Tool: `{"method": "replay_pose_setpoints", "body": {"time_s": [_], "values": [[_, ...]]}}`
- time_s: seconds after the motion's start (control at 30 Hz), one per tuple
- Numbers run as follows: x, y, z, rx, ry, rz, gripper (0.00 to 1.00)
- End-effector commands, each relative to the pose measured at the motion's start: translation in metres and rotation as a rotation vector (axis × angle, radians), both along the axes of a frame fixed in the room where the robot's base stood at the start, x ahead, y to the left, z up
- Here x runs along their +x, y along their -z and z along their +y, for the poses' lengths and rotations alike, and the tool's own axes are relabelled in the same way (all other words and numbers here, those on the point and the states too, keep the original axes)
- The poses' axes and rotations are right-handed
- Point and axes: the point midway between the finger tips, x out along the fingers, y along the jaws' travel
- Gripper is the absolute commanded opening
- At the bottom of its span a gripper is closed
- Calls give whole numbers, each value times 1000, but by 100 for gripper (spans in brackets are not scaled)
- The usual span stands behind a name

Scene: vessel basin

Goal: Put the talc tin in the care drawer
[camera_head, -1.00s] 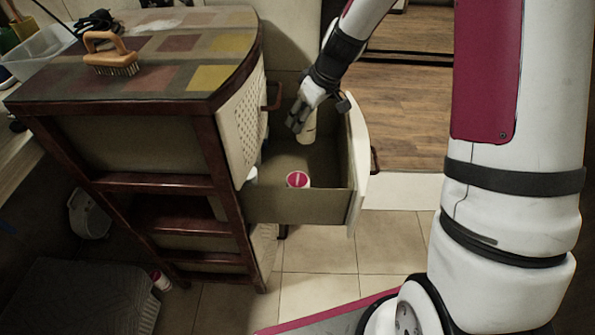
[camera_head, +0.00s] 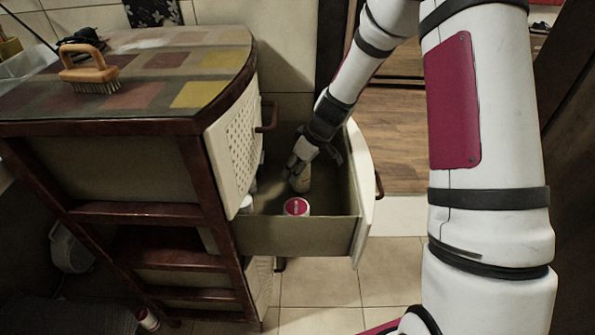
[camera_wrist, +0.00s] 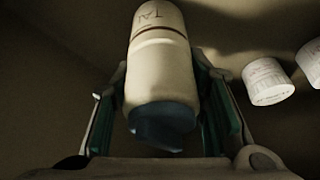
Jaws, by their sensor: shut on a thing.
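The talc tin (camera_wrist: 160,62) is a pale bottle with "TA…" lettering and a dark blue end. In the wrist view it sits between the two fingers of my gripper (camera_wrist: 160,115), which is shut on it. In the head view the tin (camera_head: 302,183) hangs from my gripper (camera_head: 297,174), low inside the open drawer (camera_head: 290,237), towards its back side. Whether the tin touches the drawer floor cannot be told. The drawer is pulled out from a wooden cabinet.
A white tub with a red lid (camera_head: 296,207) stands in the drawer near its near wall. A white container (camera_head: 247,203) is at the cabinet side. Two white containers show right of the tin in the wrist view (camera_wrist: 267,82). A wooden brush (camera_head: 88,68) lies on the cabinet top.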

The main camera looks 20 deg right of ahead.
Motion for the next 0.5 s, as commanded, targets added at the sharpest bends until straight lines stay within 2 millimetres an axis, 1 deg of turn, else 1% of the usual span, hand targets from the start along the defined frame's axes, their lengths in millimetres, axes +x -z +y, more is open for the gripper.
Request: {"method": "replay_pose_setpoints", "body": {"time_s": [0.03,0.27,0.4,0.43,0.47,0.5], "values": [[0,5,0,0,1,0,6],[0,4,0,0,-1,-2,6],[0,7,0,0,0,-1,6],[0,7,0,-1,0,-1,43],[0,7,0,0,0,0,50],[0,6,0,0,0,0,59]]}}
